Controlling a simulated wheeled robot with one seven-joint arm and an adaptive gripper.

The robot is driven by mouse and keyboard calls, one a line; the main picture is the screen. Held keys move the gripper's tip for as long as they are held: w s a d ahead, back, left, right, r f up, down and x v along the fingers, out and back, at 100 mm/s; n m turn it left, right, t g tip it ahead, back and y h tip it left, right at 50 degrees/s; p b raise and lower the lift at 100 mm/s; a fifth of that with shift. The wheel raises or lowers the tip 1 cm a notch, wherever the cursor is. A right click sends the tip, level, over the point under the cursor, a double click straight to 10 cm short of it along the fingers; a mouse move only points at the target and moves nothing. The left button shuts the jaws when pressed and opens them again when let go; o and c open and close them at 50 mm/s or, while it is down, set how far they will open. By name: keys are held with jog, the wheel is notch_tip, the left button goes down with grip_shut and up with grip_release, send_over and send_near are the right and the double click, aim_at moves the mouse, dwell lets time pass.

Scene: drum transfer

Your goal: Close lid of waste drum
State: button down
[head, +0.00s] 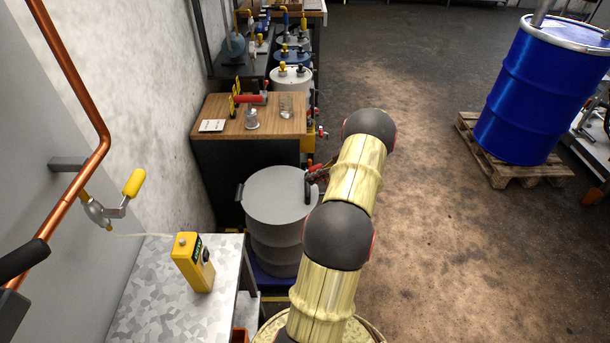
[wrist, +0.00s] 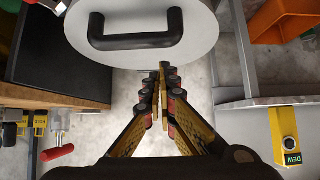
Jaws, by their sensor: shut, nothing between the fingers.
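The grey waste drum (head: 274,236) stands between the wooden-topped cabinet and the metal table in the head view. Its round grey lid (head: 279,194) lies flat across the top; I cannot tell whether it is fully seated. Black handles show at its left and right edges. In the wrist view, the lid (wrist: 210,22) with a black handle (wrist: 136,40) fills the top. My gripper (head: 312,176) is at the lid's right edge, partly hidden by my arm. In the wrist view, my gripper (wrist: 164,70) is shut and empty, its tips just short of the lid's rim.
A wooden-topped cabinet (head: 212,108) stands behind the drum, bearing small items. A metal table (head: 150,300) with a yellow device (head: 193,262) is at front left. A blue drum (head: 540,90) stands on a pallet (head: 520,176) at right. The floor (head: 430,240) between is clear.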

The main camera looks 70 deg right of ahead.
jog(key=shift+t, duration=0.3)
jog(key=shift+s+d+f, duration=0.1)
jog(key=shift+s+f, duration=0.15)
jog(key=shift+f, duration=0.7)
jog(key=shift+s+d+f, duration=0.1)
jog(key=shift+s+f, duration=0.2)
jog(key=shift+f, duration=0.6)
jog(key=shift+s+d+f, duration=0.1)
jog(key=shift+s+f, duration=0.15)
jog(key=shift+f, duration=0.7)
